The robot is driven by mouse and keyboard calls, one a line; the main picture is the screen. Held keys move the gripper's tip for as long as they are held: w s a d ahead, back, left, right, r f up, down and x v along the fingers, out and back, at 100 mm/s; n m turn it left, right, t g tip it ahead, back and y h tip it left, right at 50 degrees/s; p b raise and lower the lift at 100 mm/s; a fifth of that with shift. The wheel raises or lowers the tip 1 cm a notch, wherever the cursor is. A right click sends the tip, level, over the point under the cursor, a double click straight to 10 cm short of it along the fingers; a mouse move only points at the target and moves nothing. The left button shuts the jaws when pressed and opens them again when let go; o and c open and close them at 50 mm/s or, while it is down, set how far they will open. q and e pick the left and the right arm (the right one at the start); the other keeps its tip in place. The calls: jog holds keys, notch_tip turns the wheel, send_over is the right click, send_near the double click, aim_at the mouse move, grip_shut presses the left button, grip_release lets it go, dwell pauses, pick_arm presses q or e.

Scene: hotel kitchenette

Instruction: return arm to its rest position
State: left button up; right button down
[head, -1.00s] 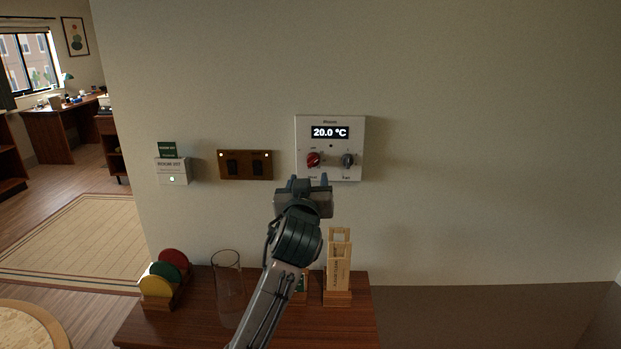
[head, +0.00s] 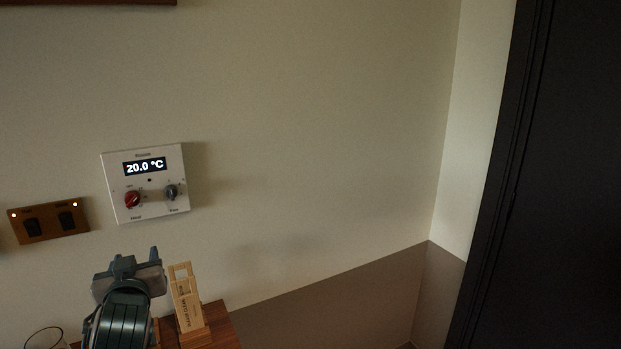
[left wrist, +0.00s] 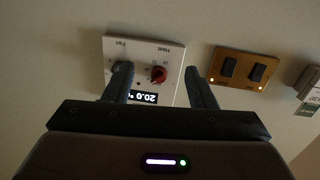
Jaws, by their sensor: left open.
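My left gripper (head: 138,257) is at the lower left of the head view, below the white thermostat panel (head: 145,208). Its fingers are apart and nothing is between them. In the left wrist view the two fingers of the left gripper (left wrist: 160,80) stand open, with the thermostat panel (left wrist: 143,52) beyond them, upside down. The thermostat display (head: 145,167) reads 20.0 °C. A red knob (head: 132,199) and a grey knob (head: 171,192) sit under the display. My right gripper is not in view.
A brown switch plate (head: 49,222) is on the wall left of the thermostat. A wooden holder (head: 186,300) stands close right of my left gripper on a wooden counter (head: 224,327). A glass rim (head: 44,337) shows at lower left. A dark tall panel (head: 555,180) is at right.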

pick_arm(q)
jog(key=s+d+f+m+g+h, duration=0.25)
jog(key=s+f, duration=0.25)
jog(key=f, duration=0.5)
jog(key=s+d+f+m+g+h, duration=0.1)
jog(key=s+d+f+g, duration=0.15)
jog(key=s+f, duration=0.6)
jog(key=s+d+f+m+g+h, duration=0.35)
jog(key=s+f+g, duration=0.35)
jog(key=s+f, duration=0.95)
notch_tip(320, 180, down, 28)
jog(key=s+a+g, duration=0.1)
jog(key=a, duration=0.1)
jog(key=s+a+f+g, duration=0.1)
jog(key=s+f, duration=1.7)
jog(key=f, duration=0.2)
jog(key=shift+s+n, duration=0.15)
jog(key=shift+n, duration=0.25)
